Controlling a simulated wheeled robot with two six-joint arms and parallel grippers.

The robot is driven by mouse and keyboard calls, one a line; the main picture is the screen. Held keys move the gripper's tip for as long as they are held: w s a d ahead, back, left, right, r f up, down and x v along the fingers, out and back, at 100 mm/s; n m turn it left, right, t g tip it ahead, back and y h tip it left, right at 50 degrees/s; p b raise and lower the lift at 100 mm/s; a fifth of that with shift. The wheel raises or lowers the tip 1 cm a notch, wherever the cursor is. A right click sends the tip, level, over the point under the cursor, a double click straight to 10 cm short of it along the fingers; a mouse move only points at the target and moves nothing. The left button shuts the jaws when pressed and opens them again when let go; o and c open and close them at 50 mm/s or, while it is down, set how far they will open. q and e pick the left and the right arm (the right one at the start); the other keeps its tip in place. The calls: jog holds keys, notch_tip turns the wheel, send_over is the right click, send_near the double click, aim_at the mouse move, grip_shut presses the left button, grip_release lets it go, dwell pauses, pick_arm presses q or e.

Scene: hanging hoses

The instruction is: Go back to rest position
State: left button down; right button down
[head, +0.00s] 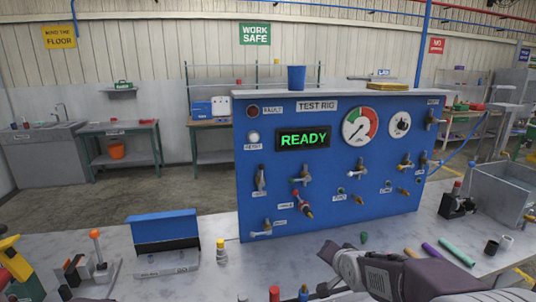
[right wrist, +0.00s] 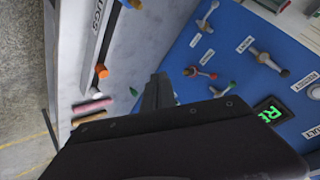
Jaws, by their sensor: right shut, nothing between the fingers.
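My right gripper (head: 330,252) comes in from the lower right in the head view, above the grey bench (head: 215,268) and in front of the blue test rig (head: 320,215). It is shut and empty, with its fingers pointing left. In the right wrist view its dark fingers (right wrist: 160,92) are together, with the rig's panel (right wrist: 240,55) to the right and beyond. I do not make out my left gripper in the head view. The rig's display (head: 303,138) reads READY in green.
A blue open box (head: 165,228) stands on the bench at left, near an orange-tipped lever (head: 96,236). A yellow-capped fitting (head: 221,250) stands left of the rig. Coloured tubes (head: 457,251) lie at right, before a grey bin (head: 500,195). The front middle has small upright fittings (head: 274,294).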

jog(key=s+f+n+g, duration=0.3)
jog(key=s+f, duration=0.4)
jog(key=s, duration=0.5)
jog(key=s+f+n+g, duration=0.4)
jog(key=s+f+g, duration=0.2)
jog(key=s, duration=0.6)
jog(key=shift+s+f, duration=0.3)
jog(key=shift+f, duration=0.05)
